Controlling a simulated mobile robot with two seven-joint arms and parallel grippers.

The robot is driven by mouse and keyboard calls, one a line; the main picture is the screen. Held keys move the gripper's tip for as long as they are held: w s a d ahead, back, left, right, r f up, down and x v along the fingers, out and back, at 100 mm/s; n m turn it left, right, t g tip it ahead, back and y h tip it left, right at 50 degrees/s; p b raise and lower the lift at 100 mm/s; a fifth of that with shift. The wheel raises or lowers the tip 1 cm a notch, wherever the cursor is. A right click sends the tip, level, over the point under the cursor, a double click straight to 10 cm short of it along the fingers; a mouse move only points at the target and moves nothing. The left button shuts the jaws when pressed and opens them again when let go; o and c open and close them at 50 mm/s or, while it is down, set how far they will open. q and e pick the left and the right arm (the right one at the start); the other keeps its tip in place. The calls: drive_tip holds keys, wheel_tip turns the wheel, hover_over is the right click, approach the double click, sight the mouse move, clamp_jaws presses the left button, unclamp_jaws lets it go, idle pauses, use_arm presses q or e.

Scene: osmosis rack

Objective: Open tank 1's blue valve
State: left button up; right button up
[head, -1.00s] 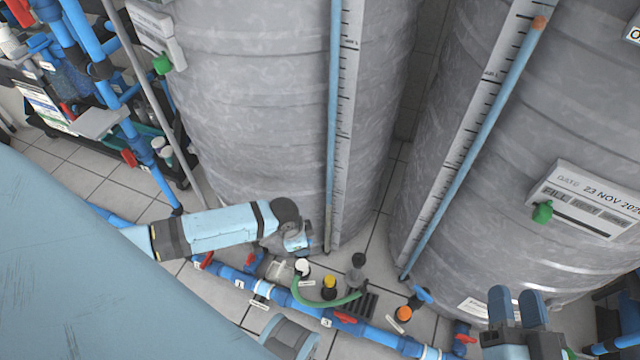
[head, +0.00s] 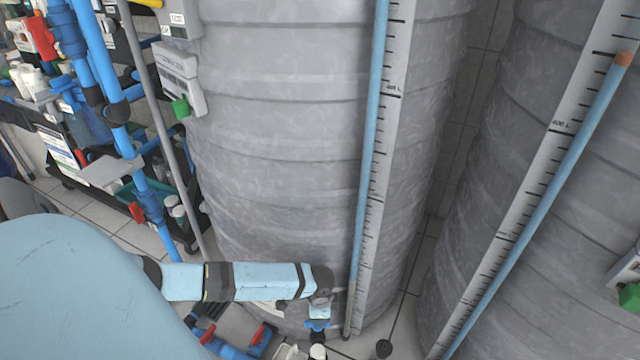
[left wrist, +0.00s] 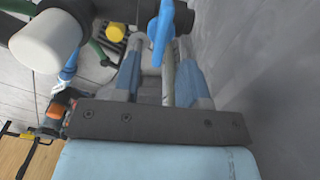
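The blue valve (head: 319,325) sits at the foot of the large grey left tank (head: 285,140), beside its level scale. My left gripper (head: 320,312) reaches down to it from the left; the wrist hides most of the fingers there. In the left wrist view the blue handle (left wrist: 163,32) stands near the tips of the left gripper (left wrist: 160,50). Its fingers are apart, one on each side of the handle line, with a gap visible. I cannot tell whether either finger touches the handle. My right gripper is not in view.
A second grey tank (head: 545,190) stands at the right. Red-handled valves (head: 262,335) on blue pipe lie below my left arm. A white cap (left wrist: 45,40), a yellow cap (left wrist: 115,32) and a green hose (left wrist: 98,52) are close to the left fingers. The tank wall is close on the right.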

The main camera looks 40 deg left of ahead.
use_arm(q)
wheel_tip(320, 180, down, 5)
drive_tip(key=shift+b, duration=0.9)
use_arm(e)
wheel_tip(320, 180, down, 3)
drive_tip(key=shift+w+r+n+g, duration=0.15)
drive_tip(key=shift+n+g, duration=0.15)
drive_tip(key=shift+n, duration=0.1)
use_arm(q)
clamp_jaws()
